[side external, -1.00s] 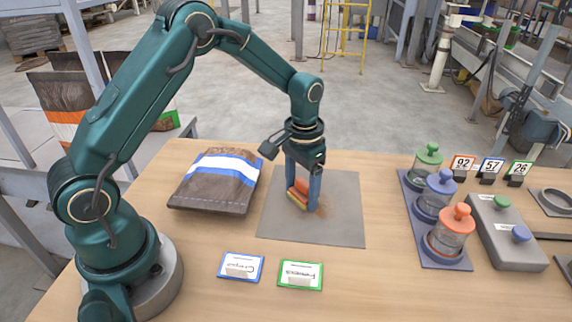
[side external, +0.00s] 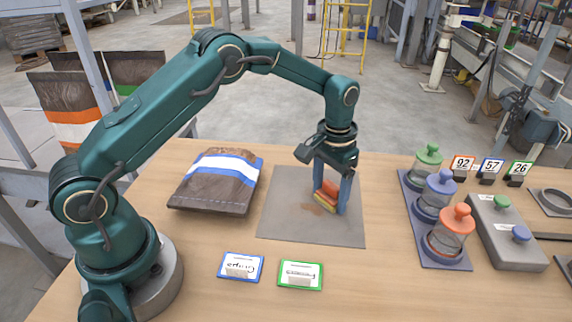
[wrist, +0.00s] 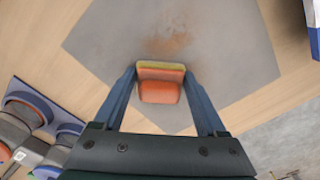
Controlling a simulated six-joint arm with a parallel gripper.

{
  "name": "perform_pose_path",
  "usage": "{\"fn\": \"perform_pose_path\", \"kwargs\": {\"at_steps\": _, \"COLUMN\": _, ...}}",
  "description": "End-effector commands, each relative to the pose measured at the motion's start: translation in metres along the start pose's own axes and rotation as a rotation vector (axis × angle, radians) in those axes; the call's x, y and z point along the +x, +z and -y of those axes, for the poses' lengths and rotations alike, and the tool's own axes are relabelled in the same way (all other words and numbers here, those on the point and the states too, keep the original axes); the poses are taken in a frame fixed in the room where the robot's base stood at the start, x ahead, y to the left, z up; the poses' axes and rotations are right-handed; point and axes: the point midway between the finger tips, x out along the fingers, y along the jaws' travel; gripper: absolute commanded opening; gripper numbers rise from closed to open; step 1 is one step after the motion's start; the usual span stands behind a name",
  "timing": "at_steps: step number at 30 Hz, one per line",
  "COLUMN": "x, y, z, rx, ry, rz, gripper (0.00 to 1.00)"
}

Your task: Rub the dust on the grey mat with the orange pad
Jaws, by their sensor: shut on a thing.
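The grey mat (side external: 285,222) lies flat on the wooden table; it also shows in the wrist view (wrist: 225,75). A patch of brown dust (side external: 312,209) is on the mat, just left of the pad; it shows as a reddish-brown smear in the wrist view (wrist: 170,42). My gripper (side external: 335,200) is over the right part of the mat, pointing down, with its blue fingers shut on the orange pad (side external: 329,193). The pad has a yellowish lower layer (wrist: 160,68). It is low at the mat; I cannot tell whether it touches.
A brown bag with a white and blue band (side external: 215,180) lies left of the mat. Two label cards (side external: 241,267) (side external: 300,275) lie in front. A rack of lidded jars (side external: 437,210) and a grey button box (side external: 506,232) stand to the right.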

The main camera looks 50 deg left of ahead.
Motion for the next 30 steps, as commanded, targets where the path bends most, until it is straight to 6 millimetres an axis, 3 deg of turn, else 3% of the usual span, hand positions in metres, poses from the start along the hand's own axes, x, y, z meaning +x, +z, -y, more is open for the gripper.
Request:
{"fn": "perform_pose_path", "kwargs": {"at_steps": 11, "x": 0.0, "y": -0.015, "z": -0.017, "rx": 0.0, "ry": 0.0, "rz": 0.002, "gripper": 0.3}}
{"fn": "perform_pose_path", "kwargs": {"at_steps": 23, "x": 0.003, "y": 0.0, "z": -0.03, "rx": 0.0, "ry": 0.0, "rz": 0.005, "gripper": 0.3}}
{"fn": "perform_pose_path", "kwargs": {"at_steps": 30, "x": 0.002, "y": 0.011, "z": -0.02, "rx": -0.001, "ry": -0.002, "rz": 0.01, "gripper": 0.3}}
